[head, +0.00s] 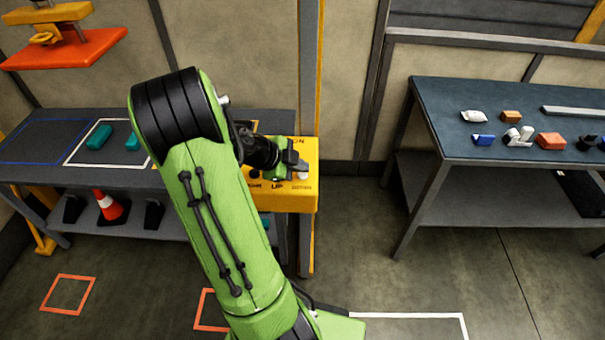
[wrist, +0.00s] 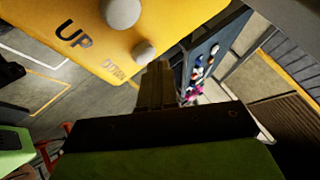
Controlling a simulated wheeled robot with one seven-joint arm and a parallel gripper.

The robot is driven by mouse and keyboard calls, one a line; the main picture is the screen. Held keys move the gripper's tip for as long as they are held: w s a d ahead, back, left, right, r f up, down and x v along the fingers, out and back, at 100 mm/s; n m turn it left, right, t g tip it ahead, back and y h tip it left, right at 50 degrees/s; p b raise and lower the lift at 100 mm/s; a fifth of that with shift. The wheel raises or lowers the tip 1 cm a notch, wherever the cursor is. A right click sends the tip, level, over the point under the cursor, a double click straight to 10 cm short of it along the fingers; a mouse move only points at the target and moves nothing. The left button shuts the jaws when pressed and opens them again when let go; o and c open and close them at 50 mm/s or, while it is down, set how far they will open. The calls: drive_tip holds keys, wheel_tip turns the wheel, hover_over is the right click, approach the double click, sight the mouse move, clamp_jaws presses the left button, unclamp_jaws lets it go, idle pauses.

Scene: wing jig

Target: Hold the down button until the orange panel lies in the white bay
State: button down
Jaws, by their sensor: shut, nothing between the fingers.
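The orange panel (head: 65,50) hangs level at the upper left, under a yellow hoist block, well above the bench. The white bay (head: 78,160) is a white outline on the dark bench below and to its right. The yellow control box (head: 300,198) stands at the bench's right end. In the wrist view a round grey button (wrist: 145,52) sits beside a smudged label, probably DOWN; a larger one (wrist: 121,12) is by UP. My gripper (wrist: 157,68) is shut and empty, its tips close to the smudged-label button. I cannot tell whether they touch it.
Teal blocks (head: 98,137) lie at the white bay. A blue outline (head: 45,141) is to its left. A traffic cone (head: 110,206) stands on the lower shelf. A second table (head: 470,100) with small parts is at right, with free floor between.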

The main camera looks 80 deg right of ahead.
sight(300, 176)
drive_tip(key=shift+f+b, duration=0.45)
drive_tip(key=shift+b, duration=0.25)
idle(0.5)
drive_tip(key=shift+r, duration=0.1)
idle(2.5)
drive_tip(key=shift+r, duration=0.8)
drive_tip(key=shift+p, duration=0.3)
drive_tip(key=shift+r+p, duration=1.3)
drive_tip(key=shift+r, duration=1.25)
